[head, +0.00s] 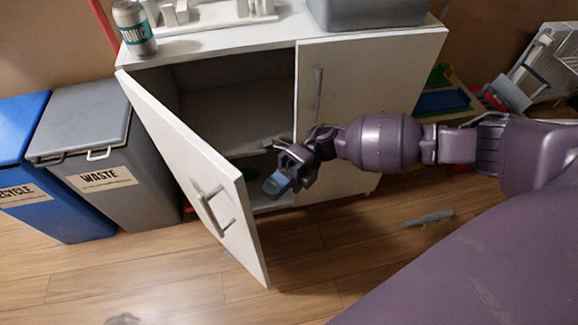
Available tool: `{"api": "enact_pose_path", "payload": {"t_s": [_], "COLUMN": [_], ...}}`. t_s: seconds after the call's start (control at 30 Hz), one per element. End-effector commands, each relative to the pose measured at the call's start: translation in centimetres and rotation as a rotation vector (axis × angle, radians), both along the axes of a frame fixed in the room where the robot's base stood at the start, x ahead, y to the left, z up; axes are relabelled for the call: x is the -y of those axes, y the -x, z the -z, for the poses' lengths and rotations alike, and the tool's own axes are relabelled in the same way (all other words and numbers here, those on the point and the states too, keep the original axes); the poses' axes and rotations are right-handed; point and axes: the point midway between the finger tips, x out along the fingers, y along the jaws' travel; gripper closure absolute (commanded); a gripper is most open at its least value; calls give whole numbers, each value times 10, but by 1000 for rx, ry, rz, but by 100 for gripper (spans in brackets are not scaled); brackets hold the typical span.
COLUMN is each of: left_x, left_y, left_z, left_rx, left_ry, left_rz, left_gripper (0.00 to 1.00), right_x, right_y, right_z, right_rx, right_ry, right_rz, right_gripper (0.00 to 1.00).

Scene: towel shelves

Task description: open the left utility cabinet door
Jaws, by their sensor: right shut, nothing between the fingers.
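The white utility cabinet (215,60) stands ahead of me. Its left door (195,160) is swung well open toward me and to the left, with a metal bar handle (213,210) on its face. The dark interior with a shelf (230,115) shows behind it. The right door (370,85) is closed and has an upright handle (318,93). My right gripper (276,185) is shut and empty, in front of the opening and to the right of the open door. A gap shows between it and the door's free edge. My left gripper is not in view.
A grey waste bin (95,140) and a blue recycle bin (35,165) stand left of the open door. A tonic can (133,28) and a grey tub (370,10) are on the cabinet top. A grey object (428,218) lies on the wooden floor. The front floor is mostly clear.

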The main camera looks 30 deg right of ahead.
Motion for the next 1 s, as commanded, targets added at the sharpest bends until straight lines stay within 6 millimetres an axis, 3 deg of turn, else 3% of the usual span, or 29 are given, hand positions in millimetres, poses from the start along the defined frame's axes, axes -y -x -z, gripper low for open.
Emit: {"api": "enact_pose_path", "payload": {"t_s": [0.1, 0.33, 1.0], "left_x": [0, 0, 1], "left_y": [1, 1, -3], "left_z": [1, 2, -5], "left_rx": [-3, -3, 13], "left_ry": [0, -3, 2], "left_rz": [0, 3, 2], "left_gripper": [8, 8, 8], "right_x": [-19, -43, -55], "right_y": [6, 13, 17], "right_z": [0, 0, -2], "right_rx": [-2, 0, 1], "right_ry": [-2, -1, -1], "right_rz": [-2, -1, 19], "right_gripper": [100, 100, 100]}}
